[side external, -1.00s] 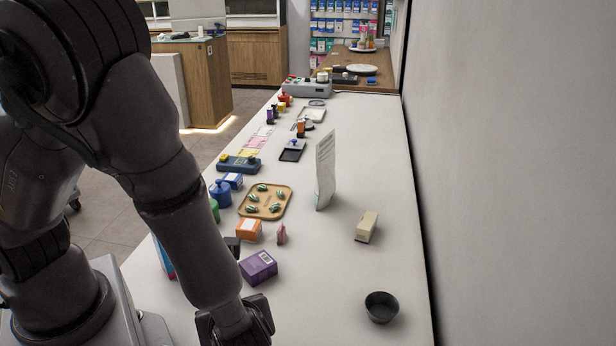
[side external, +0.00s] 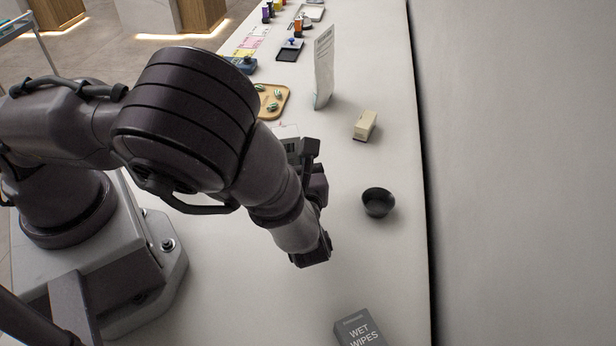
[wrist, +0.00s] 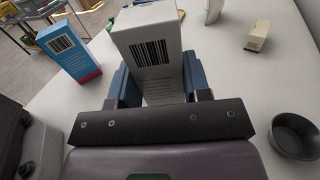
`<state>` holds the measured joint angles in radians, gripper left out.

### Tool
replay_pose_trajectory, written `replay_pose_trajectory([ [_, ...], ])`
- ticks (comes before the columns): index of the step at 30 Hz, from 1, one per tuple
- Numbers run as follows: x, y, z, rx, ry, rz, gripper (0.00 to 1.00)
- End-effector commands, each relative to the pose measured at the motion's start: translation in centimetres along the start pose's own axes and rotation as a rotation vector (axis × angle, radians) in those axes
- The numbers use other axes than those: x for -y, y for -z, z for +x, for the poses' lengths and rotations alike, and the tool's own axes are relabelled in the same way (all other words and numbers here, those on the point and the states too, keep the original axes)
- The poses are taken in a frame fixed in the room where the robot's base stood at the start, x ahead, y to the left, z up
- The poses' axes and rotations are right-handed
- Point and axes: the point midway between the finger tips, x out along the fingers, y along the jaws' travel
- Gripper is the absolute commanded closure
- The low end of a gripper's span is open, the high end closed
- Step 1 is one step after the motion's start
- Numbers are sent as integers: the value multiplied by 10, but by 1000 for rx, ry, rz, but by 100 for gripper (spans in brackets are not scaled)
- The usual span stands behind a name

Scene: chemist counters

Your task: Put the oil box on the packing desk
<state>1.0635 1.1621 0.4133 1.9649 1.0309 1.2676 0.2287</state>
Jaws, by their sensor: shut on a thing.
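My gripper (wrist: 160,82) is shut on a white box (wrist: 151,48) with a barcode, held upright between the two fingers. I cannot read a name on it, so the pictures do not confirm that it is the oil box. In the side external view part of the white box (side external: 285,131) shows behind my wrist, over the white counter (side external: 330,215); most of it is hidden. I cannot tell whether its base touches the counter. I cannot tell which surface is the packing desk.
A black bowl (side external: 378,203) and a cream box (side external: 365,126) stand to the right. A sign stand (side external: 324,68) and a wooden tray (side external: 275,105) are farther back. A wet wipes box (side external: 358,329) is at the front. A blue and pink box (wrist: 69,50) stands left of my gripper.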

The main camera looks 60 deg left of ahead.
Motion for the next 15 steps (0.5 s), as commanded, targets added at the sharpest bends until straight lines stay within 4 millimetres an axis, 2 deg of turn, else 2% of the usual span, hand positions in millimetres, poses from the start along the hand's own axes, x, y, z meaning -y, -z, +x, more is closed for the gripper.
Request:
replay_pose_trajectory([
  [1, 7, 12, 3, 2, -2, 3, 83],
  [6, 26, 34, 7, 0, -1, 2, 83],
  [11, 34, 44, 9, -1, -2, 1, 83],
  [15, 36, 64, 10, 0, -1, 3, 83],
])
